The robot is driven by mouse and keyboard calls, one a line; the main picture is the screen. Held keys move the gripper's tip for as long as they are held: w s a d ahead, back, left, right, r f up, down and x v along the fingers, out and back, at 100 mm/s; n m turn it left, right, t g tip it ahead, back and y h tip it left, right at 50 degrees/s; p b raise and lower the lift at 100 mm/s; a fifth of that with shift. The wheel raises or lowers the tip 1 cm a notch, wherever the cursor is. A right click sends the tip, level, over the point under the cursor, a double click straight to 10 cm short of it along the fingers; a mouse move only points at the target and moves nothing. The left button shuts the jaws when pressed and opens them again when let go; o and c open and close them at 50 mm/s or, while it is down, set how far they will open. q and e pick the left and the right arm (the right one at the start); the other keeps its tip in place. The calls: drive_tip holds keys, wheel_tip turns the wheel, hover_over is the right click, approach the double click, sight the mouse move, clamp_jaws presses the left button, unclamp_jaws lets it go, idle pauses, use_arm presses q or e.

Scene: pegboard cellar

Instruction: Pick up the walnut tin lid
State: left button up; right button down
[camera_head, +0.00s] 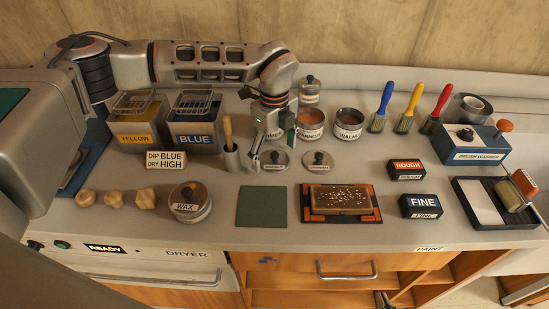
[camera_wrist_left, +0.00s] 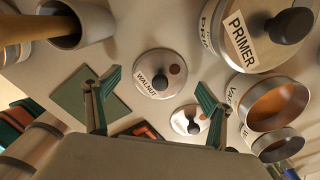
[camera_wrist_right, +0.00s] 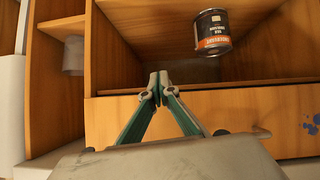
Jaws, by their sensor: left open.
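The walnut tin lid (camera_head: 274,165) is a round silver disc with a dark knob, lying flat on the grey worktop. In the left wrist view its WALNUT label shows, and the lid (camera_wrist_left: 151,91) sits between the fingers. My left gripper (camera_head: 272,151) is open and empty, pointing down above the lid. A similar lid (camera_head: 318,164) lies just right of it. The open walnut tin (camera_head: 348,126) stands behind. My right gripper (camera_wrist_right: 159,82) has its fingertips together with nothing between them, in front of the wooden shelf below the worktop.
A grey cup (camera_head: 231,158) with a wooden handle stands close left of the lid. The PRIMER tin (camera_wrist_left: 235,37) and an open varnish tin (camera_head: 310,124) stand behind. A green mat (camera_head: 262,207) lies in front. A dark can (camera_wrist_right: 212,32) stands inside the shelf.

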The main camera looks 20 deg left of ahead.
use_arm(q)
drive_tip(key=shift+f, duration=0.1)
clamp_jaws()
idle(0.3)
